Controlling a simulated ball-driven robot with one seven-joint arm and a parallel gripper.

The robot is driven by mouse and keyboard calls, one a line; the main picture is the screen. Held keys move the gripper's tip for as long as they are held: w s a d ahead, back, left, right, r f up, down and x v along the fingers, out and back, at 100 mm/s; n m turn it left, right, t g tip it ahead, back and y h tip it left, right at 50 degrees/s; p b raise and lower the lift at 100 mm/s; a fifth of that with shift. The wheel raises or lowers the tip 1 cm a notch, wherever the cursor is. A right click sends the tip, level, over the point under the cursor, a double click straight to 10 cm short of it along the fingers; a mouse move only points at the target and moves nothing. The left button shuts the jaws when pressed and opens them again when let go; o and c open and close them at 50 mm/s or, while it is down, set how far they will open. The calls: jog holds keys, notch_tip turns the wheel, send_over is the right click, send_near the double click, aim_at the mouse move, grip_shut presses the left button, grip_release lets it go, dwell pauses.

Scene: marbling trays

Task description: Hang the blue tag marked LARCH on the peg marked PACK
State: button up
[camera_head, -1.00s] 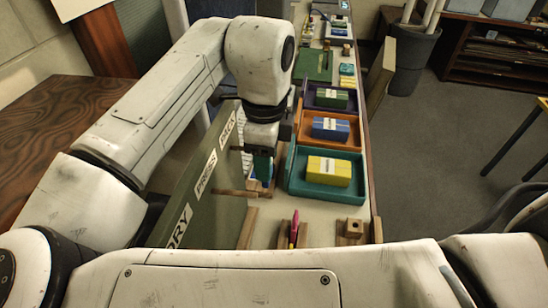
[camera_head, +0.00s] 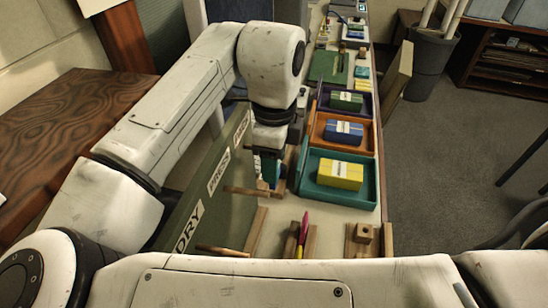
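My gripper (camera_head: 268,170) points down beside the far part of the upright green board (camera_head: 180,206). A small blue-teal piece (camera_head: 271,172) shows at its fingertips; it may be the blue tag, but no LARCH lettering can be read and the grip is unclear. The board carries white labels: DRY (camera_head: 188,228) nearest, PRESS (camera_head: 219,172) in the middle, and a farther one (camera_head: 241,127) whose word I cannot read clearly. Wooden pegs stick out to the right near DRY (camera_head: 222,251) and PRESS (camera_head: 246,190). The peg at the far label is hidden behind my gripper.
Right of my gripper stand a teal tray (camera_head: 338,196) with a yellow block, an orange tray (camera_head: 366,146) with a blue block, and a purple tray (camera_head: 366,112) with a green block. A pink tool (camera_head: 303,226) and wooden blocks (camera_head: 362,234) stand nearer.

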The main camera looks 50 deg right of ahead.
jog(key=o, duration=0.5)
jog(key=shift+r, duration=0.1)
notch_tip(320, 180, up, 11)
jog(key=shift+f+b, duration=0.2)
jog(key=shift+b, duration=0.3)
